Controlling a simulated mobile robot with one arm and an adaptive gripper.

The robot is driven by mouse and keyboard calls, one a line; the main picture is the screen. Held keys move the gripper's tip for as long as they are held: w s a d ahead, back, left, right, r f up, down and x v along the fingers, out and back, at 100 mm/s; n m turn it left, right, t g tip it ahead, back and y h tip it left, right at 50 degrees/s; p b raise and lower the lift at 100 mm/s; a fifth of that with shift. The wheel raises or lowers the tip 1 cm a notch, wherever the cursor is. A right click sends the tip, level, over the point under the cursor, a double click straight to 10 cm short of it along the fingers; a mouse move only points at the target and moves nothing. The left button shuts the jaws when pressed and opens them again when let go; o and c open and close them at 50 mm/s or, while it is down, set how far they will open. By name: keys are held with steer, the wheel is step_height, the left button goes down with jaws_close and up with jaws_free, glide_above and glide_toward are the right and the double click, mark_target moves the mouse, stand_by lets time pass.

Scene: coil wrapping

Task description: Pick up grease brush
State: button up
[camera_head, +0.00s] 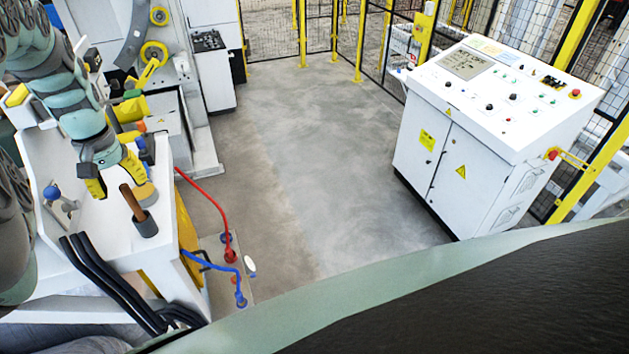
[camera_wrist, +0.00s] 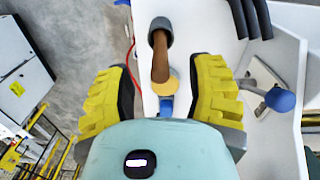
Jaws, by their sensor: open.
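The grease brush shows as a brown handle (camera_head: 132,203) leaning out of a small dark grey cup (camera_head: 145,224) on a white worktop at the left. Its lower end is hidden inside the cup. In the wrist view the brown handle (camera_wrist: 160,62) rises from the cup (camera_wrist: 168,24) toward the camera. My gripper (camera_head: 115,176) is open and empty, with its yellow fingers close to the handle's upper end. In the wrist view the handle's free end appears between the spread fingers (camera_wrist: 166,78), with gaps on both sides. I cannot tell the exact depth between them.
A round tan-topped item (camera_head: 146,192) stands just behind the brush. A blue-knobbed lever (camera_head: 53,194) is left of it, and black cables (camera_head: 105,280) run in front. Red (camera_head: 209,196) and blue hoses hang right. A white control cabinet (camera_head: 480,130) stands beyond clear floor.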

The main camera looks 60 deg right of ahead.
mark_target(142, 218)
steer(key=shift+d+f+b, duration=0.2)
steer(key=shift+f+b, duration=0.9)
steer(key=shift+f, duration=0.05)
steer(key=shift+r+p, duration=0.15)
steer(key=shift+p, duration=0.8)
steer(key=shift+w+f+p, duration=0.15)
steer(key=shift+f+p, duration=0.05)
steer(key=shift+p, duration=0.1)
steer(key=shift+f+p, duration=1.1)
steer(key=shift+f, duration=0.25)
jaws_close()
